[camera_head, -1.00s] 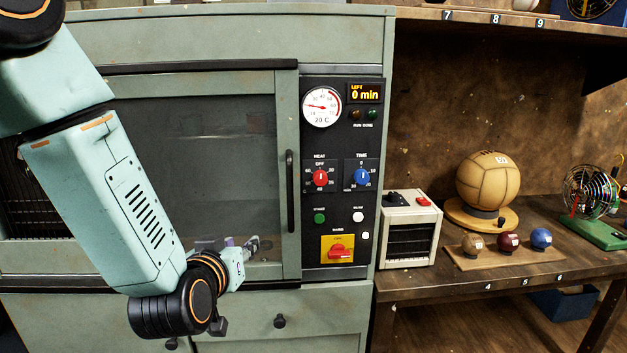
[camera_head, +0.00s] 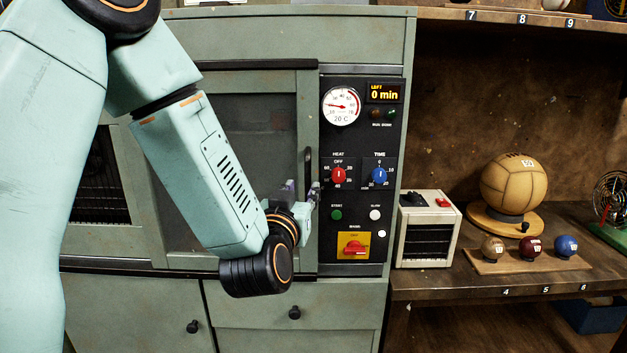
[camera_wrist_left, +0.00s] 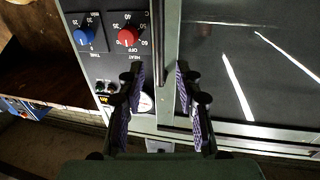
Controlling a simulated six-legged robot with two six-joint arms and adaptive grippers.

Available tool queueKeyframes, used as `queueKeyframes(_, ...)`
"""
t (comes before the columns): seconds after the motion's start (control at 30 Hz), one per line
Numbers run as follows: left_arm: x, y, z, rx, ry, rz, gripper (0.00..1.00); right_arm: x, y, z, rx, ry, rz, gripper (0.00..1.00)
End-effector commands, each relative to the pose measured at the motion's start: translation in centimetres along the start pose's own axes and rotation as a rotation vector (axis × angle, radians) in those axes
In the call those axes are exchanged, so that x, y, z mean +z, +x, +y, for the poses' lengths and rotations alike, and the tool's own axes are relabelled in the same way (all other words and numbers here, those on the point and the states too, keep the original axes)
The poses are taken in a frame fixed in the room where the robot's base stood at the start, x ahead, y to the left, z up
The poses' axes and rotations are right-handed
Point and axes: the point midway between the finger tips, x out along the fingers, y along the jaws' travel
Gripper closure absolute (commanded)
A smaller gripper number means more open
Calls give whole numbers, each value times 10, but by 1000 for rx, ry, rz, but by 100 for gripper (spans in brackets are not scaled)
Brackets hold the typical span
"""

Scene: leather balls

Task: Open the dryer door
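The dryer door (camera_head: 310,235) is a green-grey frame around a dark window and is shut. It also shows in the wrist view (camera_wrist_left: 169,70). Its dark upright bar handle (camera_head: 308,160) is on the door's right side. My left gripper (camera_head: 302,190) is at the handle's lower part, which it partly hides. In the wrist view my left gripper (camera_wrist_left: 157,95) is open, with one finger on each side of the handle (camera_wrist_left: 158,45). Neither finger visibly touches the bar. My right gripper is not in view.
The black control panel (camera_head: 357,215) with knobs and buttons is just right of the handle. A small cream box (camera_head: 425,228) stands right of the dryer on a wooden bench (camera_head: 420,285). The bench also carries a large tan ball (camera_head: 514,183) and three small balls.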

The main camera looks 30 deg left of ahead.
Motion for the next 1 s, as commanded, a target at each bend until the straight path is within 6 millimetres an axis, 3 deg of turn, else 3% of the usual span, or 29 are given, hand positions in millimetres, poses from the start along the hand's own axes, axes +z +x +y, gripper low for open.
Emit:
queueKeyframes(0.2,0,34,0,-1,0,0,65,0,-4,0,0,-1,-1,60)
queueKeyframes(0.4,0,54,2,3,2,-1,65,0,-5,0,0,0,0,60)
queueKeyframes(0.8,1,60,4,5,1,-2,66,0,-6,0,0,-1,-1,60)
queueKeyframes(1.0,0,60,4,5,1,-2,83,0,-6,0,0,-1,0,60)
